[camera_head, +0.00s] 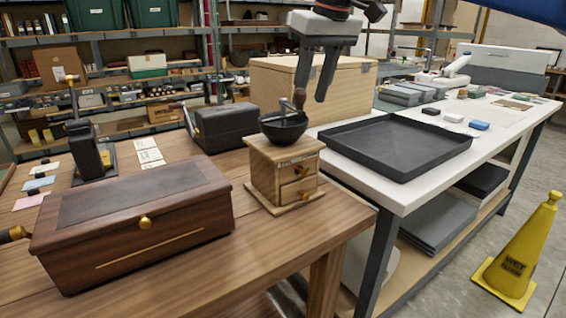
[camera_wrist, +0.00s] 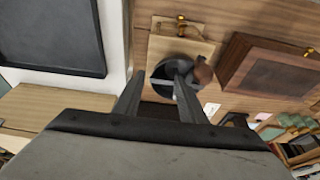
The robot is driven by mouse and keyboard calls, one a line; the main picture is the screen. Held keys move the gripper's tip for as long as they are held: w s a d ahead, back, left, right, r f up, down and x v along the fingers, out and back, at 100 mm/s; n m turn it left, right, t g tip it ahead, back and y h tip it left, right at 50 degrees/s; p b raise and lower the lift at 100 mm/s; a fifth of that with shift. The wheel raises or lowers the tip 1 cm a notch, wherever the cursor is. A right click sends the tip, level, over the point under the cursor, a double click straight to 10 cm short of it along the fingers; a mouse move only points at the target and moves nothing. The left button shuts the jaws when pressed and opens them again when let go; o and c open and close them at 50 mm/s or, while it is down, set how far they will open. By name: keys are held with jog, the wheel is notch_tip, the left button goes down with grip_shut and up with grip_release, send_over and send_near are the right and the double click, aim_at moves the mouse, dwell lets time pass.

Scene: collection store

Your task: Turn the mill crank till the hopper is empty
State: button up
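What lies inside the hopper cannot be told. The crank's brown knob (camera_head: 299,97) stands above the hopper; in the wrist view the knob (camera_wrist: 203,74) is right of my fingers. My gripper (camera_head: 310,93) hangs over the mill, fingers down and apart, with nothing between them. Contact with the crank cannot be told.
A dark wooden chest (camera_head: 135,228) lies left of the mill. A black case (camera_head: 226,127) and a pale wooden box (camera_head: 340,92) stand behind. A black tray (camera_head: 397,147) is on the white table to the right. A yellow floor cone (camera_head: 520,255) stands at far right.

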notch_tip(320, 180, up, 6)
dwell(0.6)
jog(key=shift+r, duration=0.1)
